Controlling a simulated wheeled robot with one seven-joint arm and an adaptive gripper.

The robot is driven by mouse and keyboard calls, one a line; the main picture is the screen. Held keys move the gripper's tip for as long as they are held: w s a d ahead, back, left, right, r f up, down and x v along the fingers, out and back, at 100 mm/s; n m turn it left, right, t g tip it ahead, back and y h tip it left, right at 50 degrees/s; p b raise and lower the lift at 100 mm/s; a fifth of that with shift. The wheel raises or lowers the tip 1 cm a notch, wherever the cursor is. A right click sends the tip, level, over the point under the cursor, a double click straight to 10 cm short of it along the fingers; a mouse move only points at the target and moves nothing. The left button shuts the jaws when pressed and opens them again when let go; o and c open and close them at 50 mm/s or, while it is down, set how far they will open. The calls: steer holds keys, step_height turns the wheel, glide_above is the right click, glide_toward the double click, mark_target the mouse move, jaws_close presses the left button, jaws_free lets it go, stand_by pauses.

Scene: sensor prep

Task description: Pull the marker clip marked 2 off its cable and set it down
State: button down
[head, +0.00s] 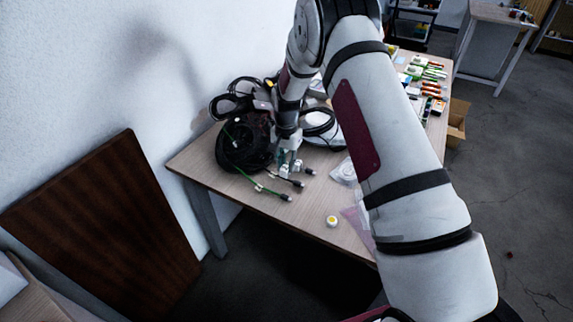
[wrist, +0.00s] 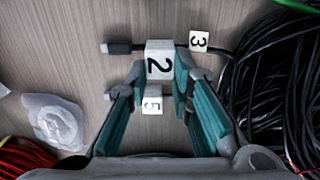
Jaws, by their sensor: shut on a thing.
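The white marker clip marked 2 (wrist: 159,62) sits between my fingertips in the wrist view, upright with its number facing the camera. My gripper (wrist: 160,84) is shut on it; in the head view my gripper (head: 289,165) is low over the cable ends on the table. The clip looks larger and nearer the camera than the others. A dark cable with a plug (wrist: 121,47) passes behind its top edge; I cannot tell whether the clip still touches it. A clip marked 3 (wrist: 199,41) is on the cable to the right. Another small white clip (wrist: 152,104) lies below, partly between my fingers.
A black cable coil (wrist: 272,85) lies close on the right. A clear plastic bag (wrist: 52,122) and red wires (wrist: 25,158) lie on the left. In the head view, a round white-and-yellow item (head: 332,221) sits near the table's (head: 305,218) front edge, with bare tabletop around it.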

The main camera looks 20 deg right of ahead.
steer(key=shift+r, duration=1.1)
steer(key=shift+s, duration=0.1)
stand_by(0.5)
